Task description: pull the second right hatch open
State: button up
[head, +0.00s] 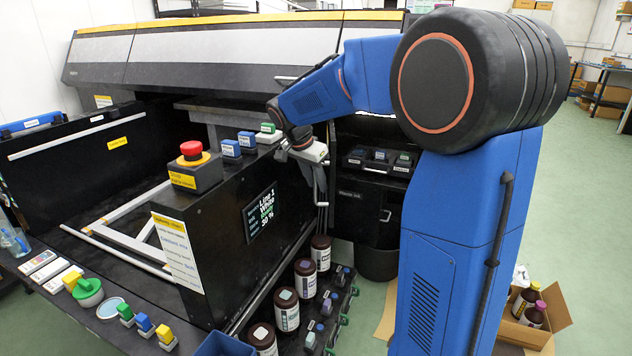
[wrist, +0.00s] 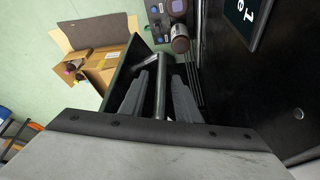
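My gripper (wrist: 163,84) reaches down at the machine's right end. In the wrist view its two grey fingers stand apart, one on each side of a silver bar handle (wrist: 160,88). Narrow gaps seem to show beside the bar; I see no clear contact. A black panel (wrist: 124,72) lies beside the handle; it appears to be the hatch, but I cannot tell which one by number. In the head view, the silver handle (head: 320,187) hangs below my wrist, and the fingertips are hard to make out.
Dark ink bottles (head: 286,310) stand on the floor rack below. A cabinet (head: 365,212) with its own handle stands behind. An open cardboard box (head: 548,318) with bottles sits at right. The red stop button (head: 191,150) is left of my wrist.

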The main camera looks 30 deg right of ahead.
jog(key=v, duration=1.7)
jog(key=shift+a, duration=0.2)
jog(key=shift+s+r, duration=0.1)
jog(key=shift+s, duration=0.05)
jog(key=s+a+f+n+t+y, duration=0.1)
jog(key=s+f+n, duration=0.3)
jog(key=s, duration=0.7)
jog(key=s+a+f+n+t+y, duration=0.1)
jog(key=s+f+n, duration=0.4)
jog(key=s+f, duration=0.4)
jog(key=s+f+n+t+y, duration=0.1)
jog(key=s+f+n+y, duration=0.1)
jog(key=s+f+n, duration=0.2)
jog(key=s+f, duration=0.3)
jog(key=s, duration=0.5)
jog(key=shift+s+a+f+n, duration=0.15)
jog(key=shift+s+a+n, duration=0.15)
jog(key=shift+a, duration=0.1)
